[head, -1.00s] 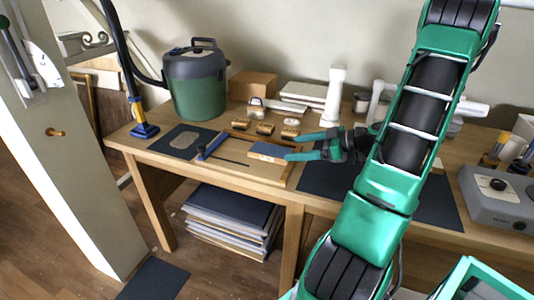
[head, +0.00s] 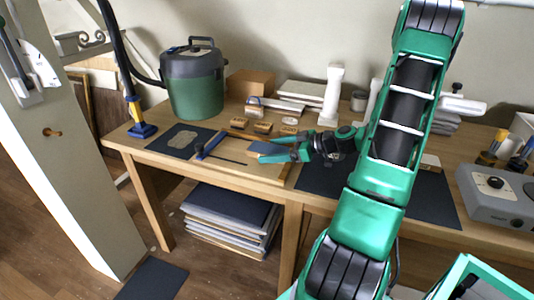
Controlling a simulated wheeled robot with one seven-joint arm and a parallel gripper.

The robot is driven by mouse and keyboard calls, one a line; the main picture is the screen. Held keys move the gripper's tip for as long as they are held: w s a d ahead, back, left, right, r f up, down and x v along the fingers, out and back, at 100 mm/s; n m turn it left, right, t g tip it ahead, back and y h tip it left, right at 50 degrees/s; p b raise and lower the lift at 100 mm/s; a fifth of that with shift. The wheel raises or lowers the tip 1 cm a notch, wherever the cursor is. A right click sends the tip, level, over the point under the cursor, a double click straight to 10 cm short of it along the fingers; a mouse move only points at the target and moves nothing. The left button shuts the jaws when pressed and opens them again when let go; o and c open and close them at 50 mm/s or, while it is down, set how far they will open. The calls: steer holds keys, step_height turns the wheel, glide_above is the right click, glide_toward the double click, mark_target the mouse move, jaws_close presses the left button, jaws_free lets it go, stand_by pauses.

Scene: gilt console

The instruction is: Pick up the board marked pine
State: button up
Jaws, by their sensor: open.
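No marking that reads "pine" is legible in the head view. A small board with a blue top (head: 260,147) lies on the wooden tray (head: 236,171) on the workbench. My gripper (head: 268,149) is open, its green fingers pointing left, with one finger beyond the blue-topped board and one on its near side. The fingers hide part of that board, and I cannot tell whether they touch it. Small wooden blocks (head: 262,127) sit behind the tray.
A green canister vacuum (head: 193,85) stands at the back left of the bench. A white column (head: 332,95) stands behind my gripper. A blue-handled tool (head: 210,145) lies at the tray's left. A grey device (head: 500,195) sits at the right.

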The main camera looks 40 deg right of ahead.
steer(key=c, duration=1.2)
steer(key=shift+r, duration=0.1)
